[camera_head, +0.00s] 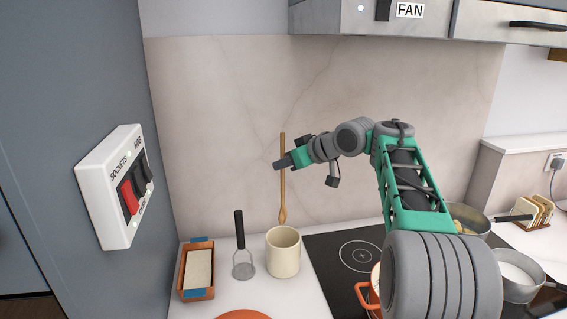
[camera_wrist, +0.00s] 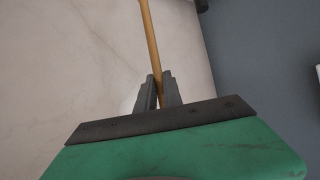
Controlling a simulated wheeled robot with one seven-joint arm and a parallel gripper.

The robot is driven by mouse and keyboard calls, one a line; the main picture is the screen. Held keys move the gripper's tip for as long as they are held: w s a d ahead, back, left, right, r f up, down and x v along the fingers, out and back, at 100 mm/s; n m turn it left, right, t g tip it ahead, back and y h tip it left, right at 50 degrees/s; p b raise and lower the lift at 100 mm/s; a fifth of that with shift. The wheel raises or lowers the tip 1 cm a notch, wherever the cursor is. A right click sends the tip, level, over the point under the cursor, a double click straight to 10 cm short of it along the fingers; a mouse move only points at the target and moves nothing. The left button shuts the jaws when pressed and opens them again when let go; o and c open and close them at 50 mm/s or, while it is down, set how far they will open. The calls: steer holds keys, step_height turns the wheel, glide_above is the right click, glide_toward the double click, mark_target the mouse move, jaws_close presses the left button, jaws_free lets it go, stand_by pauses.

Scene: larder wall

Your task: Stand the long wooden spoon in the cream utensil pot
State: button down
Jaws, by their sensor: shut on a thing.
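My gripper (camera_head: 281,164) is shut on the long wooden spoon (camera_head: 282,189) partway along its handle. The spoon hangs upright with its bowl end down. The cream utensil pot (camera_head: 284,254) stands on the white worktop below, and the spoon's lower end shows at about the height of the pot's back rim. I cannot tell whether the tip is over the opening or behind it. In the wrist view the handle of the spoon (camera_wrist: 151,38) rises between the two dark fingers of my gripper (camera_wrist: 159,88). The pot is not seen there.
A dark-handled masher (camera_head: 240,240) stands left of the pot, with a terracotta tray (camera_head: 197,270) beyond it. A black hob (camera_head: 345,245) with an orange pan (camera_head: 370,295) lies to the right. A switch panel (camera_head: 120,187) is on the left wall.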

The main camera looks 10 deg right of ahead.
mark_target(284, 200)
steer(key=shift+f+b, duration=4.65)
steer(key=shift+f, duration=1.25)
steer(key=c, duration=1.4)
jaws_free()
steer(key=shift+s, duration=0.1)
steer(key=v, duration=0.7)
steer(key=shift+s+d+r, duration=0.2)
steer(key=shift+s, duration=0.05)
